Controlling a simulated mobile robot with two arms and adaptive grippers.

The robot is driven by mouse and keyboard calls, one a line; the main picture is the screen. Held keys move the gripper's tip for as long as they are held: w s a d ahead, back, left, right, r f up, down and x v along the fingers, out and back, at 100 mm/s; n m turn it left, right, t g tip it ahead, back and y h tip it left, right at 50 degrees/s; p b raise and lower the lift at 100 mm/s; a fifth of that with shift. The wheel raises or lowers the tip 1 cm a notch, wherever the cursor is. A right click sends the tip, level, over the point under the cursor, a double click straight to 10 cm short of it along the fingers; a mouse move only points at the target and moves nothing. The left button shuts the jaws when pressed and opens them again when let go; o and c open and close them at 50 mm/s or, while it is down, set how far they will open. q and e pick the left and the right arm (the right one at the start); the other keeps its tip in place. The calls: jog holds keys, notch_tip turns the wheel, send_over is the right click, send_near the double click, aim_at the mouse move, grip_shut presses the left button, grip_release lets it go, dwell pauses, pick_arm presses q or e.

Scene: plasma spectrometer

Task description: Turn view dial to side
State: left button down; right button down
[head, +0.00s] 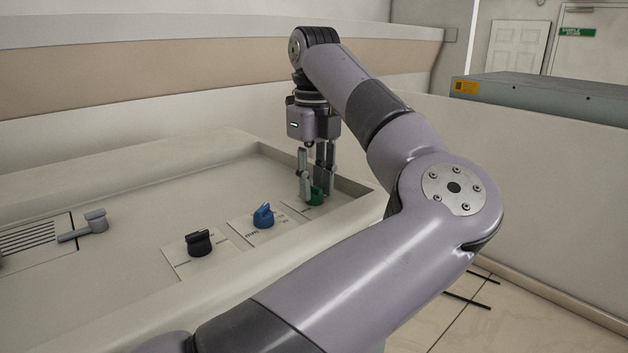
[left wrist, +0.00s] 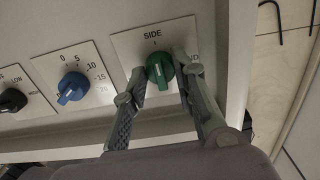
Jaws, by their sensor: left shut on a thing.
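The view dial is a green knob (head: 316,196) on a pale label plate at the right end of the panel in the head view. In the left wrist view the green dial (left wrist: 160,69) sits under the word SIDE, with another label partly hidden at its right. Its pointer looks close to upright, tilted a little. My left gripper (head: 312,192) reaches down over the dial and is shut on it. In the left wrist view its two fingers (left wrist: 165,80) are on either side of the dial. My right gripper is in neither view.
A blue dial (head: 263,216) with a number scale and a black dial (head: 199,242) stand to the left in a row. A grey lever (head: 88,226) is farther left. The panel has a raised rim (head: 335,178). A grey box (head: 540,97) is at the back right.

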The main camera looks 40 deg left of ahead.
aim_at(315, 187)
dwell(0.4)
pick_arm(q)
jog(key=c, duration=1.3)
grip_release()
jog(key=shift+r, duration=0.1)
notch_tip(315, 187, up, 12)
